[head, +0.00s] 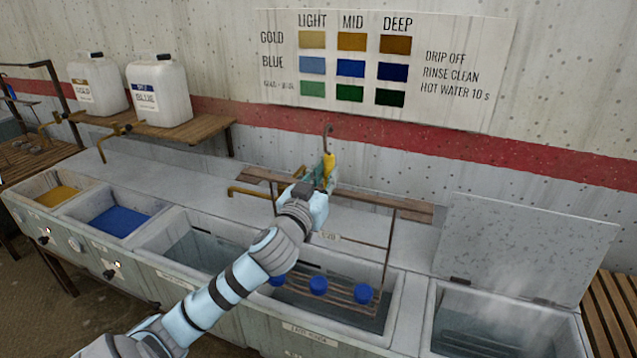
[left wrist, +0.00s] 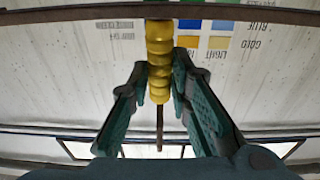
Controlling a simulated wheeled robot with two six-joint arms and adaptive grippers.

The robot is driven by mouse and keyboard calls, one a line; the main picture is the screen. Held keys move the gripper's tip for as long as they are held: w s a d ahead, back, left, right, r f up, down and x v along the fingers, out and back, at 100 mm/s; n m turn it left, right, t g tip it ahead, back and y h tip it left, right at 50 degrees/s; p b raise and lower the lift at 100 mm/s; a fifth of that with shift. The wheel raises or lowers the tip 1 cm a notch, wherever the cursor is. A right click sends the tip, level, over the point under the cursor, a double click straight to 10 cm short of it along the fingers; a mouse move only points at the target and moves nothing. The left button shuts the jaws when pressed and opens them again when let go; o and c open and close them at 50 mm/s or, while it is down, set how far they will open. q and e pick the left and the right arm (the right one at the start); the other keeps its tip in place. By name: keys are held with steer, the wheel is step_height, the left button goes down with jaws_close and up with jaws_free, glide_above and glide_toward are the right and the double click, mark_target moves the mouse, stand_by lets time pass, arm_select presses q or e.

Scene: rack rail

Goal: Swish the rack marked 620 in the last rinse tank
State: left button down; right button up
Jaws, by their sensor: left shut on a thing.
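The rack (head: 390,245) is a thin brown wire frame with a hook on top, a yellow handle (head: 329,167), a small tag that seems to read 620 (head: 328,236), and blue round pieces (head: 318,285) along its bottom. My left gripper (head: 324,178) is shut on the yellow handle, which also shows between its fingers in the left wrist view (left wrist: 159,62). The rack's lower part hangs inside the last rinse tank (head: 310,333), labelled on its front. I cannot tell how deep the bottom sits in the water.
A wooden slat shelf (head: 412,208) runs behind the rack. Left are another water tank (head: 165,248), a blue tank (head: 120,221) and a yellow tank (head: 58,197). Right is a tank with a raised lid (head: 520,245).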

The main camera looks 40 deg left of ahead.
arm_select(q)
steer(key=w+f+b, duration=0.1)
steer(key=w+a+f+b, duration=0.1)
steer(key=w, duration=0.1)
steer(key=w+f+b, duration=0.1)
steer(key=shift+w+a, duration=0.3)
steer(key=shift+w, duration=0.05)
steer(key=c, duration=2.1)
jaws_free()
steer(key=shift+r, duration=0.2)
jaws_close()
arm_select(e)
steer(key=f, duration=0.2)
steer(key=shift+w+f, duration=0.35)
arm_select(q)
step_height(320, 180, down, 18)
steer(key=b, duration=1.4)
steer(key=shift+s+b, duration=0.2)
steer(key=shift+b, duration=0.15)
arm_select(e)
step_height(320, 180, down, 15)
arm_select(q)
steer(key=shift+d, duration=0.1)
